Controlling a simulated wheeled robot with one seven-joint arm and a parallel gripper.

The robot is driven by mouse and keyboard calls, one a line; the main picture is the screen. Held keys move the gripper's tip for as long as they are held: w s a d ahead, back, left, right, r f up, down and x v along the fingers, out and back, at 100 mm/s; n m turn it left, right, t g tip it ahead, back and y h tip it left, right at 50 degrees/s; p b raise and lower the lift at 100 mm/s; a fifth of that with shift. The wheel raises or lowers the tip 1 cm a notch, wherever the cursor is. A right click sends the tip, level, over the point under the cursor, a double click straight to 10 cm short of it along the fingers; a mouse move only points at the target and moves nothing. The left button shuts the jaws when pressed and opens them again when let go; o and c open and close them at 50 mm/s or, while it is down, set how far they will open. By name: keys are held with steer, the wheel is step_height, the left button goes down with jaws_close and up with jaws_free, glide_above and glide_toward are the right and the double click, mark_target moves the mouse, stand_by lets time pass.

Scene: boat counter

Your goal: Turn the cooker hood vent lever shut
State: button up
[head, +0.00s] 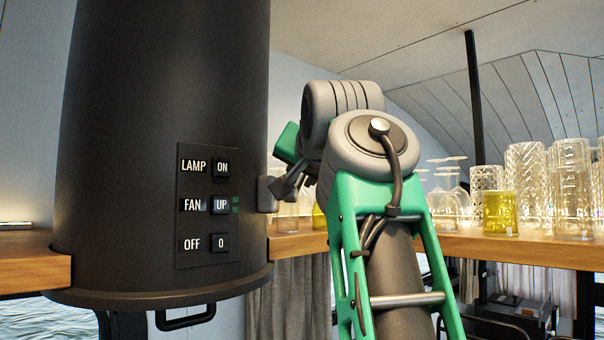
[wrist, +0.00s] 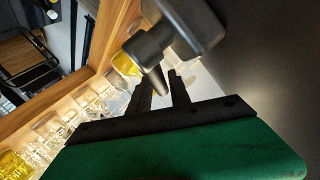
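The cooker hood (head: 120,130) is a large dark cylinder at the left of the head view. The vent lever's grey mount (head: 267,193) sits on its right side. In the wrist view the lever (wrist: 155,65) is a dark grey rod running down from a round hub on a blocky mount. My gripper (wrist: 159,76) is open, its two black fingers apart. The rod's tip overlaps the gap between the fingers, close to the left one; whether they touch I cannot tell. In the head view my gripper (head: 282,188) is beside the mount, its fingertips partly unclear.
A button panel (head: 208,205) marked LAMP, FAN and OFF is on the hood's front. A black loop handle (head: 186,318) hangs below its rim. Several glasses (head: 525,180), one with yellow liquid (head: 499,212), stand on the wooden counter (head: 500,246) at right.

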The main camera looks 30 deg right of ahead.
steer(key=shift+o, duration=1.4)
steer(key=shift+s, duration=0.1)
